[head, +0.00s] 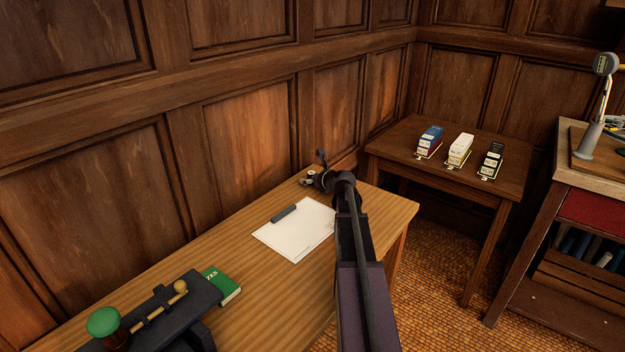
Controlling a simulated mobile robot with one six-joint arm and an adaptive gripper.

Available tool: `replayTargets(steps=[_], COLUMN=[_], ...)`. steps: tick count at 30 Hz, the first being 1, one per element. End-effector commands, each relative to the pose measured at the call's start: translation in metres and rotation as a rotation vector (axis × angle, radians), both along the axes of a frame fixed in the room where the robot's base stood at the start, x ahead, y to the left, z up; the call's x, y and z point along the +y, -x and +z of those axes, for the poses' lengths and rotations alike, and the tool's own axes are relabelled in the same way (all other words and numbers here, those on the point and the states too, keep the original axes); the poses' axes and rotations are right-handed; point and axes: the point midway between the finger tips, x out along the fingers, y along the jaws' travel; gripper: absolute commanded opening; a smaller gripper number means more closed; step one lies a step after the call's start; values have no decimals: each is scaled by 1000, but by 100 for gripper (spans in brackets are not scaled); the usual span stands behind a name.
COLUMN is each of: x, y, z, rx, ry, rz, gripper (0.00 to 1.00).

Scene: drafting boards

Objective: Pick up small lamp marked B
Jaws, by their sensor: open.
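My gripper (316,170) is at the far end of my arm, over the back right end of the wooden desk (290,300). Its jaws look small and apart, with nothing clearly held between them. A grey lamp-like thing (606,64) with a rounded head and a slim stem stands at the right edge, far from my gripper. I cannot read any letter on it. No lamp clearly marked B shows. Small things close by my gripper are too small and partly covered to tell.
Three small boxes stand on the side table (400,143). A shelved bench (567,170) is right. Panelled walls close the back.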

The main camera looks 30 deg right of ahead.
Motion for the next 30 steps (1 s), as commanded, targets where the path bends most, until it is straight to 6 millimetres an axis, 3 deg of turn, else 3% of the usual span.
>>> replayTargets(steps=[11,12,20,30], x=[0,0,1,1], y=[0,0,0,0], z=[0,0,0,1], rx=[0,0,0,0], ry=[0,0,1,1], rz=[0,0,1,1], gripper=[83,80,3,0])
